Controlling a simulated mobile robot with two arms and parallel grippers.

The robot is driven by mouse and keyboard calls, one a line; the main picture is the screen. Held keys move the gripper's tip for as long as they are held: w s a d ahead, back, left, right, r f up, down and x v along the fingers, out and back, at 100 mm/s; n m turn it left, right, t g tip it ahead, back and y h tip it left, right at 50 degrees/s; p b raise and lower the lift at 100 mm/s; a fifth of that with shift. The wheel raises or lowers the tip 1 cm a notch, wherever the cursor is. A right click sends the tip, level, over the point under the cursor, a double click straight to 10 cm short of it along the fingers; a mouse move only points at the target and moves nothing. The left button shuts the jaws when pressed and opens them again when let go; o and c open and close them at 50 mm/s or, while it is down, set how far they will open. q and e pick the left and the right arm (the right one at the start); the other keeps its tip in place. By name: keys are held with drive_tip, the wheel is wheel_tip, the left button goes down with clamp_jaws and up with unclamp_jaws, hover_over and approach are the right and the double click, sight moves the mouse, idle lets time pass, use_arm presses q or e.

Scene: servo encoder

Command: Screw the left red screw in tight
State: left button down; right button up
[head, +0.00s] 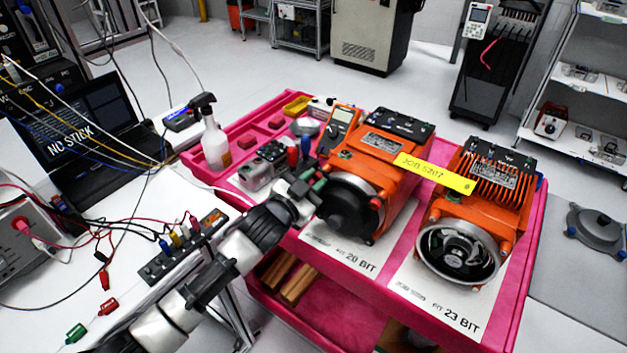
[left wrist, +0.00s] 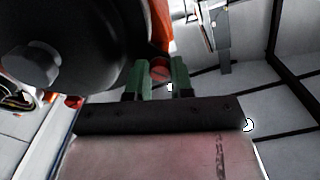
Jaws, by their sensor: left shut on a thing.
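The orange servo motor (head: 385,165) with a black round end cover (head: 350,208) stands on the cart, above the label "20 BIT". My left gripper (head: 318,186) is at the left side of this cover. In the left wrist view, its green fingers (left wrist: 161,76) stand on both sides of a red screw head (left wrist: 160,69) and are shut on it. The black cover (left wrist: 75,45) fills the upper left there. The gripper hides this screw in the head view. How deep the screw sits cannot be seen. Another red screw (head: 376,203) shows at the cover's right side. My right gripper is not in view.
A second orange motor (head: 488,190) with an open end stands to the right, with a yellow tag (head: 435,173) between the two. A cluttered bench (head: 120,275) is at the left.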

use_arm(q)
drive_tip(key=m, duration=0.6)
drive_tip(key=shift+f+m, duration=0.25)
drive_tip(key=shift+m, duration=0.05)
drive_tip(key=m, duration=0.6)
drive_tip(key=m+p, duration=0.1)
drive_tip(key=m, duration=0.5)
drive_tip(key=shift+m, duration=0.3)
drive_tip(key=m, duration=0.5)
drive_tip(key=shift+s+f+m+p, duration=0.1)
drive_tip(key=shift+m+p, duration=0.3)
drive_tip(key=c, duration=1.3)
unclamp_jaws()
drive_tip(key=o, duration=0.3)
drive_tip(key=shift+a+r, duration=0.1)
drive_tip(key=shift+r, duration=0.2)
drive_tip(key=shift+o, duration=0.2)
